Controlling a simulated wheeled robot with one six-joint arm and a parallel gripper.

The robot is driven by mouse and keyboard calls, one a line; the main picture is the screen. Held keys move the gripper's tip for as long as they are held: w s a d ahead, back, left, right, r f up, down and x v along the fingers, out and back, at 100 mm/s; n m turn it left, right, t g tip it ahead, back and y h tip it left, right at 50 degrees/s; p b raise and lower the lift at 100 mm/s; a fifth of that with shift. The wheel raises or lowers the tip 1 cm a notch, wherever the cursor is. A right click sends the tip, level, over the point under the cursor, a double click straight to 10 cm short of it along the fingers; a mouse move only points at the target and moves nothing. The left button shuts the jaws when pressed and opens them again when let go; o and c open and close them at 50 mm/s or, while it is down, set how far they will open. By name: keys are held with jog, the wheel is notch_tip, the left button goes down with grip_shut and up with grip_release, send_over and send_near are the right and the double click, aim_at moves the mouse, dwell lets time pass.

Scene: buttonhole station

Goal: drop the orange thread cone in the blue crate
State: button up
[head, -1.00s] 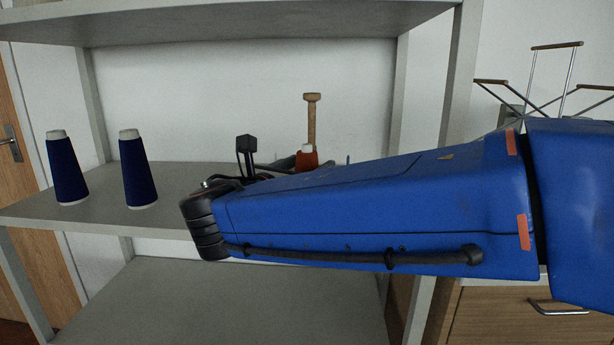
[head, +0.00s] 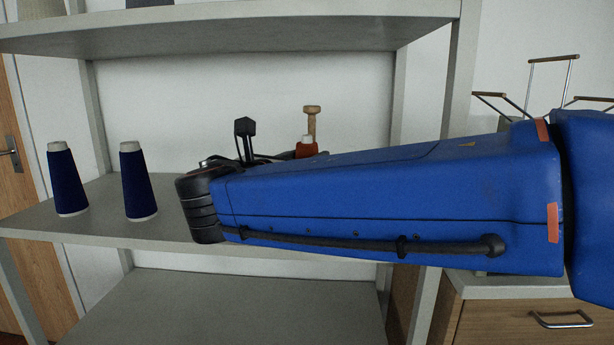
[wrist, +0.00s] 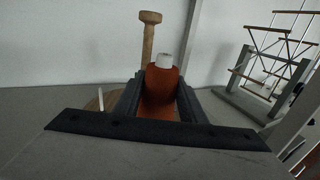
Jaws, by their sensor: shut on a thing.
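The orange thread cone (wrist: 160,90) with a white top stands between the two fingers of my gripper (wrist: 159,100) in the wrist view. My gripper is shut on it. In the head view only the upper part of the orange cone (head: 307,148) shows above my blue arm, and my fingers are hidden behind the arm. I cannot tell whether the cone touches the shelf. The blue crate is not in view.
Two dark blue thread cones (head: 67,180) (head: 139,182) stand on the middle shelf (head: 108,229) at left. A wooden spindle (wrist: 148,40) rises behind the orange cone. A metal rack (wrist: 270,75) stands at right. A drawer cabinet (head: 500,312) is at lower right.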

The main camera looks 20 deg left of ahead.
jog(key=shift+r, duration=5.9)
